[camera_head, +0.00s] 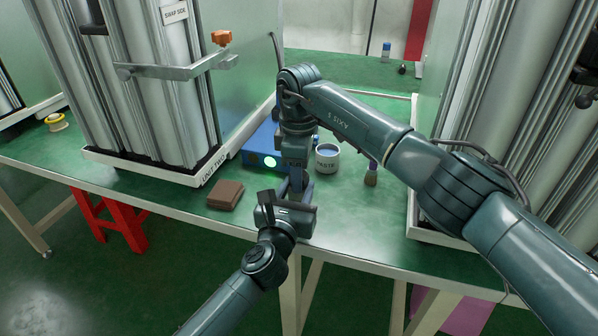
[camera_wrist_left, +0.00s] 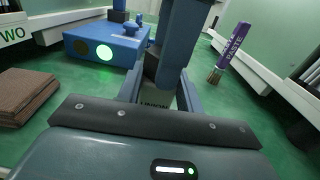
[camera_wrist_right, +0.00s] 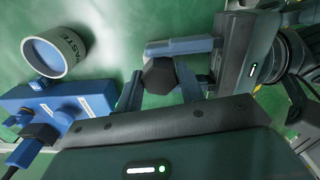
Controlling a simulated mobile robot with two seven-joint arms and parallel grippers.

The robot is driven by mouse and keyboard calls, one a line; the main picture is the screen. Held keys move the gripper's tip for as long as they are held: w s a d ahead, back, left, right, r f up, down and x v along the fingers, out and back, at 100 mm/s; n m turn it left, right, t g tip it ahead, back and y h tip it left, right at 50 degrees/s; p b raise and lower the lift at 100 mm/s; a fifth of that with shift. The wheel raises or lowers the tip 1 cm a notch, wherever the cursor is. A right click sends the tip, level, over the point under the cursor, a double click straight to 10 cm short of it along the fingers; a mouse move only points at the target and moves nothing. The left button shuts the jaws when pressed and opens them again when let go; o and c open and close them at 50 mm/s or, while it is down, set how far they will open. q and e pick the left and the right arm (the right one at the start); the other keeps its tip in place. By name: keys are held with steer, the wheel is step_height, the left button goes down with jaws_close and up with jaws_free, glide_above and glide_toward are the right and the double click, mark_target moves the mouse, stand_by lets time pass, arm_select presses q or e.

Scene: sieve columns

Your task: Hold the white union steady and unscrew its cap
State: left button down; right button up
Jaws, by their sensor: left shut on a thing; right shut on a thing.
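The union shows in the left wrist view as a small pale piece lettered UNION (camera_wrist_left: 155,106), between the fingers of my left gripper (camera_wrist_left: 160,96). My left gripper is shut on it from the front, over the table's front edge in the head view (camera_head: 297,190). My right gripper (camera_wrist_right: 160,88) comes down from above and is shut on the dark six-sided cap (camera_wrist_right: 159,75). The two grippers are close together, and their fingers hide most of the union and all of its thread.
A brown folded cloth (camera_head: 226,195) lies to the left, a brush (camera_head: 371,174) to the right. Cabinets with metal columns flank the workspace.

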steer(key=shift+n, duration=0.8)
steer(key=o, duration=1.1)
